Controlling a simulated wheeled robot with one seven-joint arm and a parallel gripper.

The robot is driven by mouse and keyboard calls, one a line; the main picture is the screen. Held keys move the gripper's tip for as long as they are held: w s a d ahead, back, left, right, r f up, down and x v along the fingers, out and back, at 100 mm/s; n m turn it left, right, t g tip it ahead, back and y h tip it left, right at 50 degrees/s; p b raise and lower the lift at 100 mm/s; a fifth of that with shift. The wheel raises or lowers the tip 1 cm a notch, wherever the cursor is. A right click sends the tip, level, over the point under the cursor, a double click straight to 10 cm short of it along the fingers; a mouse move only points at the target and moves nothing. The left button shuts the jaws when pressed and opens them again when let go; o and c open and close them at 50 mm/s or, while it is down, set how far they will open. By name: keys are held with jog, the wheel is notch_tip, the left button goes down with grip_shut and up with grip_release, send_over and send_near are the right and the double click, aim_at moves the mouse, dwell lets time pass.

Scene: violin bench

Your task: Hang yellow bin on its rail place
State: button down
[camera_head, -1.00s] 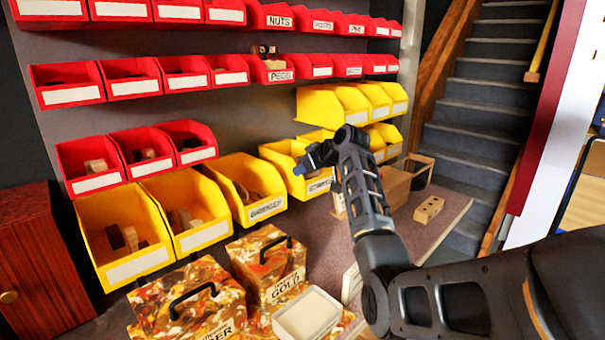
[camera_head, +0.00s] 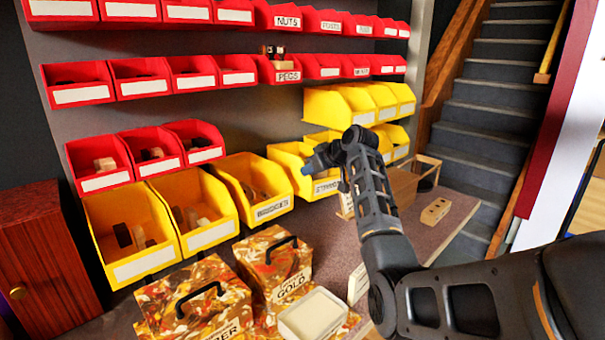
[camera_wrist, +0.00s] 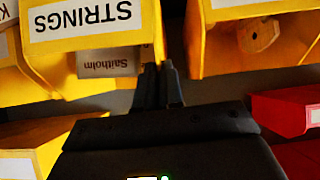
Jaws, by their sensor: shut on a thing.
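Whether the bin's back sits on a rail is hidden.
The yellow BRIDGES bin (camera_head: 258,207) is close on the left. More yellow bins (camera_head: 350,103) are up right, red bins (camera_head: 100,160) up left. Patterned boxes (camera_head: 195,300) and a pale tray (camera_head: 314,316) stand below on the bench. A wooden block (camera_head: 436,211) lies right.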

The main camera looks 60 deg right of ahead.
aim_at(300, 163)
jog(key=shift+s+d+r, duration=0.15)
jog(key=shift+r, duration=0.1)
jog(key=shift+w+r, duration=0.1)
jog(key=shift+w, duration=0.25)
jog(key=shift+w+d, duration=0.2)
jog(key=shift+w, duration=0.7)
dwell(1.1)
jog(key=shift+f, duration=0.2)
jog(key=shift+r+p, duration=0.6)
jog(key=shift+r, duration=0.4)
dwell(0.4)
jog(key=s+a+p, duration=0.2)
jog(key=s+p, duration=0.1)
jog(key=s, duration=0.4)
jog(key=s+a+p, duration=0.2)
jog(key=s+p, duration=0.2)
jog(key=s, duration=0.3)
jog(key=shift+s+a, duration=0.15)
jog(key=shift+a, duration=0.1)
dwell(2.1)
